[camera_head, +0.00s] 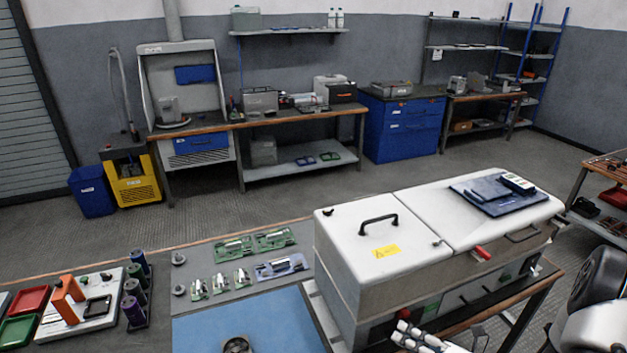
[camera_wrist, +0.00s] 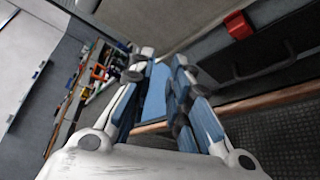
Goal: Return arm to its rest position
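My gripper (camera_wrist: 160,68) shows in the wrist view with its two fingers apart and an open gap between them. Part of the blue mat (camera_wrist: 156,92) shows through that gap, and I see nothing held. In the head view, white and dark finger-like parts, apparently my gripper (camera_head: 418,338), show at the bottom edge in front of the white-lidded machine (camera_head: 345,232). White and black links of my arm show at the lower right. The arm between them is mostly out of frame. No marker of a rest position shows.
The bench carries a blue mat (camera_head: 215,318), several green circuit boards (camera_head: 232,248), a white fixture with an orange part (camera_head: 68,298), and red and green trays (camera_head: 28,300). Open floor (camera_head: 270,198) lies behind.

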